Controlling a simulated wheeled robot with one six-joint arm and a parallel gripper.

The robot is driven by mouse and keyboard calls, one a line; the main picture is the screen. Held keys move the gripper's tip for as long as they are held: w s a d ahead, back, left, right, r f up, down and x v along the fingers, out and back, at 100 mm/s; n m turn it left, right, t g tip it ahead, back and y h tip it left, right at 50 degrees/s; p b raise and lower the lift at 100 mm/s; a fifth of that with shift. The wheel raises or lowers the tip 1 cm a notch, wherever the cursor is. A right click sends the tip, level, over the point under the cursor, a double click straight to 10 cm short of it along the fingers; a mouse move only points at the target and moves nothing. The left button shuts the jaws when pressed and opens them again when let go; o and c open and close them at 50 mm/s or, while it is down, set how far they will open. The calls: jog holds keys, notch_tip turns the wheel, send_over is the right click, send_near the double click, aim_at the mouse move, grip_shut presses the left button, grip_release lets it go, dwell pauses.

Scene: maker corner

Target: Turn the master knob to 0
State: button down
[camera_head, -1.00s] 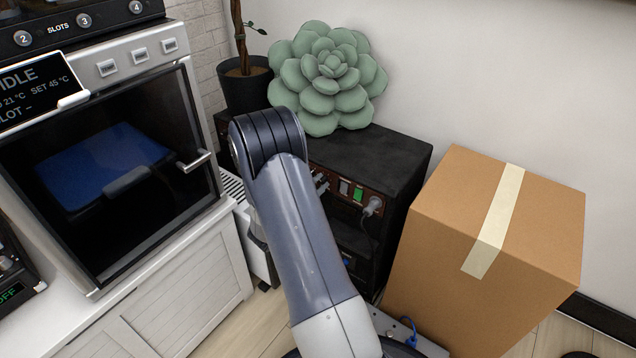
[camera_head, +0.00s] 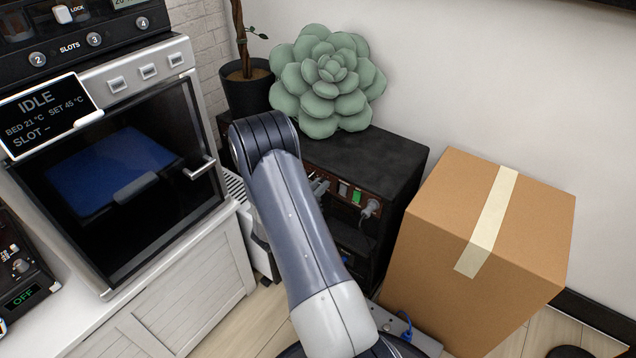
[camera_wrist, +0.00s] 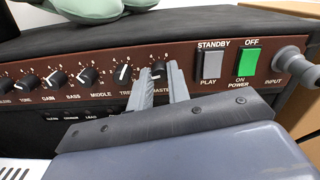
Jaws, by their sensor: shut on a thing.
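The amplifier (camera_head: 385,155) is a black box with a brown control panel (camera_wrist: 22,72), standing behind my arm in the head view. In the wrist view the panel carries a row of black knobs with white pointers. The master knob (camera_wrist: 158,69) is at the right end of that row, its label partly covered. My gripper (camera_wrist: 160,78) has its two grey fingers on either side of the master knob and is shut on it. The fingers hide much of the knob and its scale, so I cannot read its setting.
Right of the knob are a standby switch (camera_wrist: 212,64), a green power switch (camera_wrist: 248,62) and a plugged-in input jack (camera_wrist: 290,56). A succulent cushion (camera_head: 325,80) sits on the amplifier. A cardboard box (camera_head: 480,250) stands close right; a cabinet with a printer (camera_head: 115,170) stands left.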

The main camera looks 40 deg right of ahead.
jog(key=shift+n+p, duration=2.1)
jog(key=shift+n, duration=2.7)
jog(key=shift+f, duration=0.1)
jog(key=c, duration=1.3)
grip_release()
jog(key=shift+c, duration=0.2)
jog(key=shift+a, duration=0.1)
jog(key=p+v, duration=0.2)
jog(key=v, duration=0.8)
jog(key=shift+s+a, duration=0.2)
jog(key=shift+a, duration=0.15)
jog(key=shift+d, duration=0.1)
